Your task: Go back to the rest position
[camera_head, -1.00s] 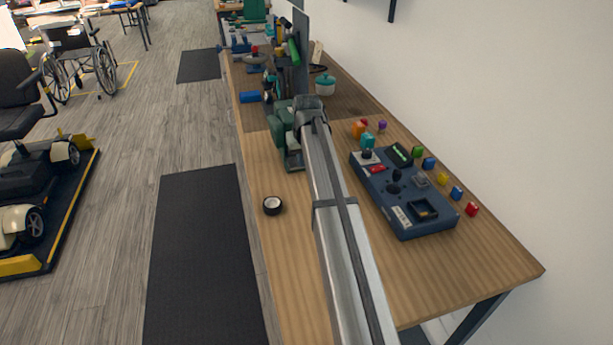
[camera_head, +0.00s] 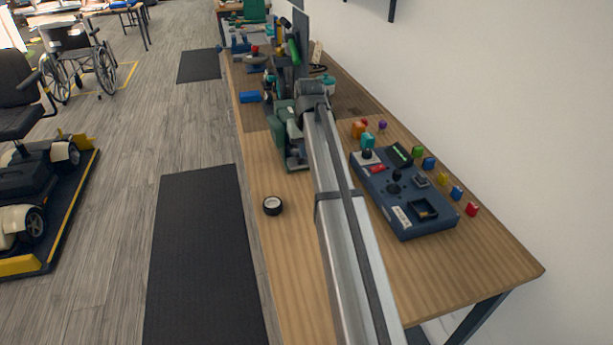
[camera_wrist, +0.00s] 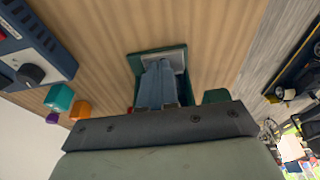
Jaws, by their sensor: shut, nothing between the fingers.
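My gripper (camera_head: 296,158) hangs down from the end of my arm over the middle of the wooden bench, left of the blue control box. In the wrist view its blue-grey fingers (camera_wrist: 160,80) are together, with no object seen between them. A green-edged grey plate (camera_wrist: 178,58) shows around the finger ends. I cannot tell whether the fingers touch it.
A white wall bounds the right. Bare wood surrounds the tape roll.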

